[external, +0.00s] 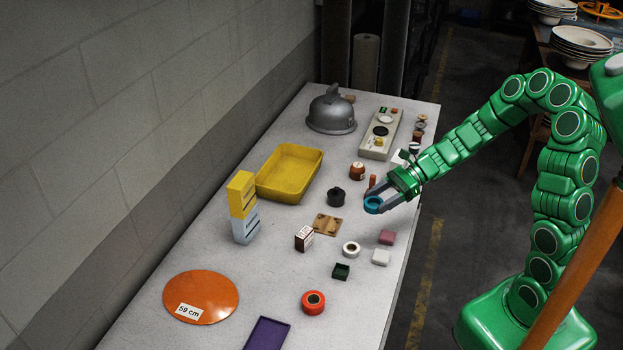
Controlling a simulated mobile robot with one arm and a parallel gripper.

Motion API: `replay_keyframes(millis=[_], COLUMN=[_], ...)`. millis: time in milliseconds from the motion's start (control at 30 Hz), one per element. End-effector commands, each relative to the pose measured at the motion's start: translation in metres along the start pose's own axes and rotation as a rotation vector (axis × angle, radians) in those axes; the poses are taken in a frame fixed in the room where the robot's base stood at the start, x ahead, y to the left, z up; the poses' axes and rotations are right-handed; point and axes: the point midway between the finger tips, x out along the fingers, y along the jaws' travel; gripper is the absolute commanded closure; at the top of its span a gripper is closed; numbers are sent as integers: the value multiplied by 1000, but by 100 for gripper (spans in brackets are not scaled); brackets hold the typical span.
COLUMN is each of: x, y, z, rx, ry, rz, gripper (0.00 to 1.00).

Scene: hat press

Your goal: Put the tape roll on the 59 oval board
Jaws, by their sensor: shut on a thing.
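The oval board (218,290) is an orange plate with a white "59 cm" label, lying flat and bare at the near left of the table. My gripper (377,201) is near the table's right edge, shut on a blue ring-shaped tape roll (372,207). I cannot tell whether the blue roll touches the table or hangs just above it. Two other rolls lie on the table: a red one (313,307) at the near right and a white one (351,254) in the middle.
A purple tray (267,335) lies in front. Clear table lies around the board.

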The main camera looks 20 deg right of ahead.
Motion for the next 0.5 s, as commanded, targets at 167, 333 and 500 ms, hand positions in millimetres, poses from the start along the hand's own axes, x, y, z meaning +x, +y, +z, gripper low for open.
replay_keyframes(millis=[167,333,500], x=[28,55,83], y=[-10,-19,-24], z=[15,30,43], rx=[-5,-4,-4], ry=[0,0,1], rz=[6,6,9], gripper=[71,71,71])
